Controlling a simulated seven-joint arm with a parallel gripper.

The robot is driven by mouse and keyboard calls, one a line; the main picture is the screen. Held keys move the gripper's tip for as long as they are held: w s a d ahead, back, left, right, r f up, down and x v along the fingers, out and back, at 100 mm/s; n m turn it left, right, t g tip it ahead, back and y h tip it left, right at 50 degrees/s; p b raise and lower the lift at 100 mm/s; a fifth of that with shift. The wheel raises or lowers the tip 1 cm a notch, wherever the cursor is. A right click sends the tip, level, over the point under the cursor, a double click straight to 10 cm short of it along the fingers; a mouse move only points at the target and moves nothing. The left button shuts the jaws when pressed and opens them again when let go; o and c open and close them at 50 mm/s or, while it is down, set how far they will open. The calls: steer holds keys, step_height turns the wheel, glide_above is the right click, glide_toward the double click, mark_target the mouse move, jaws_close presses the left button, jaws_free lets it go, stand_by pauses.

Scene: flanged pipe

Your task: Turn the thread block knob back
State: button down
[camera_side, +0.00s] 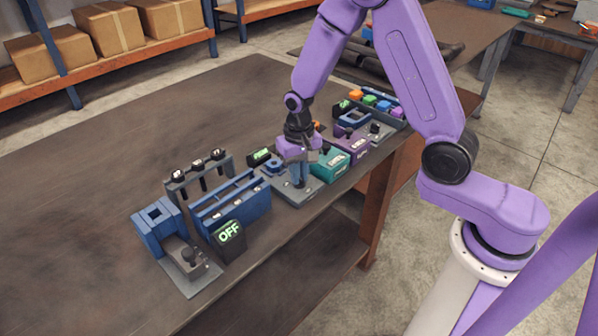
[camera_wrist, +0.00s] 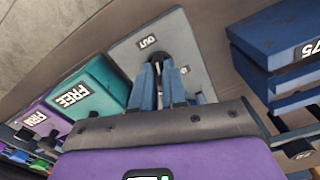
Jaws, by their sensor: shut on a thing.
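My gripper (camera_side: 299,178) points down over a grey plate (camera_side: 278,189) near the front edge of the bench. In the wrist view, the blue fingers of my gripper (camera_wrist: 162,72) are closed around a dark round knob (camera_wrist: 158,57) on this grey plate (camera_wrist: 124,53). A white label reading OUT (camera_wrist: 148,42) lies on the plate beside the knob. The fingers hide much of the knob, and its turn angle cannot be told.
A purple block (camera_side: 352,143) and coloured pieces (camera_side: 372,101) stand farther right. To the left are a blue rail fixture (camera_side: 232,205), an OFF display (camera_side: 229,232) and a blue block fixture (camera_side: 159,226). The bench top (camera_side: 120,160) behind is clear.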

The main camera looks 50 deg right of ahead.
steer(key=shift+n, duration=2)
steer(key=c, duration=1.2)
jaws_free()
steer(key=shift+o, duration=0.2)
step_height(320, 180, up, 18)
steer(key=shift+f, duration=0.25)
